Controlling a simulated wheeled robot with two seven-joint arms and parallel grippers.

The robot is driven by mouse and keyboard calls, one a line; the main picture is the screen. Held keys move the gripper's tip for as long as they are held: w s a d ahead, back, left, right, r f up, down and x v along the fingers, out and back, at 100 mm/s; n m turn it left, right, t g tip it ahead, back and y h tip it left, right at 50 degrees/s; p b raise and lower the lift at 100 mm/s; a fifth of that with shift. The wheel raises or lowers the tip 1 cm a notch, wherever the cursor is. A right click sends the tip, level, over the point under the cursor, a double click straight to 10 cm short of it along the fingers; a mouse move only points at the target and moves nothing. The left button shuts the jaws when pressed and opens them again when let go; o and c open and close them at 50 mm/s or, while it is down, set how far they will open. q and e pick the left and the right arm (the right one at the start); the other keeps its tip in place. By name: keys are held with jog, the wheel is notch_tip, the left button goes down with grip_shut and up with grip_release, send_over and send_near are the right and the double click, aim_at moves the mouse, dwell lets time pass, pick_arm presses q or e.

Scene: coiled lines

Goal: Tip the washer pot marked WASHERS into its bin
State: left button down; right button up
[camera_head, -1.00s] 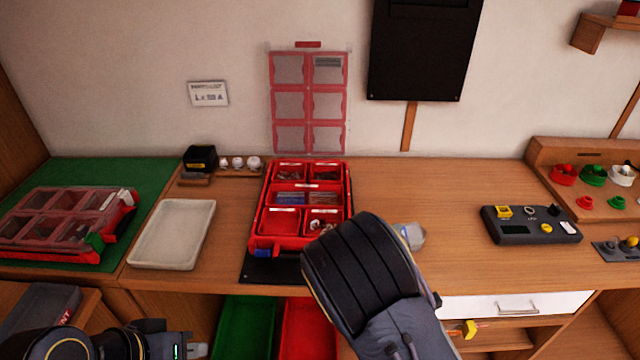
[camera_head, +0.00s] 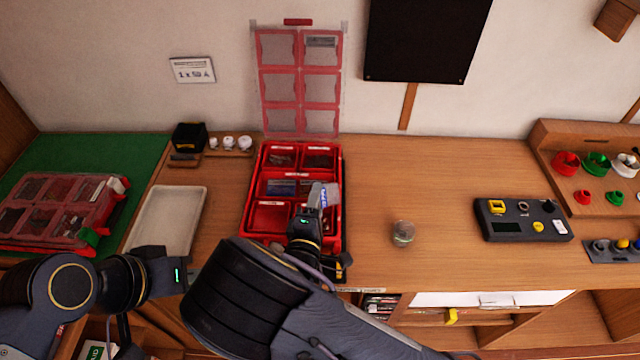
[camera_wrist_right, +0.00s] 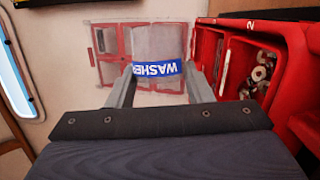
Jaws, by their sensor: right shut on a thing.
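My right gripper (camera_head: 318,204) is shut on the washer pot (camera_head: 331,192), a grey pot with a blue band. In the right wrist view the pot (camera_wrist_right: 158,47) sits between both fingers, and its band shows part of the word WASHERS. The pot is above the front right of the open red organizer (camera_head: 247,222); its exact tilt and whether anything is inside cannot be told. In the right wrist view a red bin (camera_wrist_right: 238,62) holding metal washers or nuts lies right of the pot. My left gripper (camera_head: 178,272) is at the lower left, away from the organizer; its fingers are unclear.
The organizer's clear-windowed lid (camera_head: 298,85) stands open against the wall. A small jar (camera_head: 403,233) stands on the bench to the right. A pale tray (camera_head: 165,222) and a closed red case (camera_head: 60,212) lie left. A dark device (camera_head: 522,220) is farther right.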

aim_at(331, 193)
jog(key=m+b, duration=0.1)
jog(key=m, duration=0.1)
jog(key=d+m+g+b, duration=0.1)
jog(key=m, duration=0.1)
jog(key=shift+f+y, duration=0.1)
jog(key=shift+y, duration=0.2)
jog(key=m+b, duration=0.1)
jog(key=m+g, duration=0.1)
jog(key=shift+w+d+r+m+b, duration=0.15)
jog(key=shift+d+r+m+b, duration=0.05)
jog(key=shift+d+m+b, duration=0.2)
jog(key=m+b, duration=0.1)
jog(key=m+y+b, duration=0.1)
jog(key=b, duration=0.1)
jog(key=shift+d+r+m+g+y, duration=0.3)
jog(key=shift+r+m, duration=0.1)
jog(key=m, duration=0.1)
jog(key=m+y+b, duration=0.1)
jog(key=m+b, duration=0.1)
jog(key=shift+d+r+g+y, duration=0.3)
jog(key=shift+r, duration=0.05)
jog(key=shift+d+r+m+y+b, duration=0.15)
jog(key=shift+m+y+b, duration=0.1)
jog(key=shift+m+b, duration=0.25)
jog(key=shift+a+r+m+y+b, duration=0.1)
jog(key=shift+m+y+b, duration=0.15)
jog(key=shift+m+b, duration=0.25)
jog(key=shift+r+m, duration=0.2)
jog(key=shift+m, duration=0.2)
